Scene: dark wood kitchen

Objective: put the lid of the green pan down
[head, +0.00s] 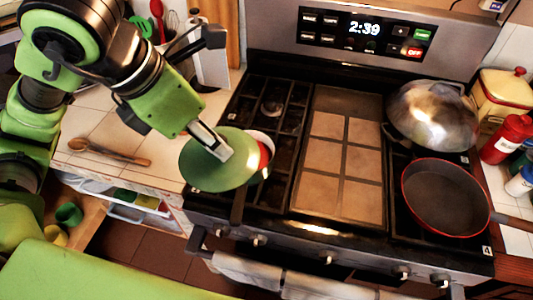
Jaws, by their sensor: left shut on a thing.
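My left gripper (213,143) is shut on the green lid (208,177). The lid is a round green disc, held a little tilted over the front left of the stove, at the counter's edge. A pot or pan with a white and red edge (264,146) shows just behind the lid's right side. Most of it is hidden by the lid, so I cannot tell its colour or whether the lid touches it. A dark handle (238,206) sticks out below the lid. My right gripper is not in view.
A red-rimmed dark pan (445,197) sits on the front right burner, with a metal domed pan (432,115) behind it. A wooden spoon (108,152) lies on the tiled counter (108,127), which has free room. An open drawer (125,213) is below.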

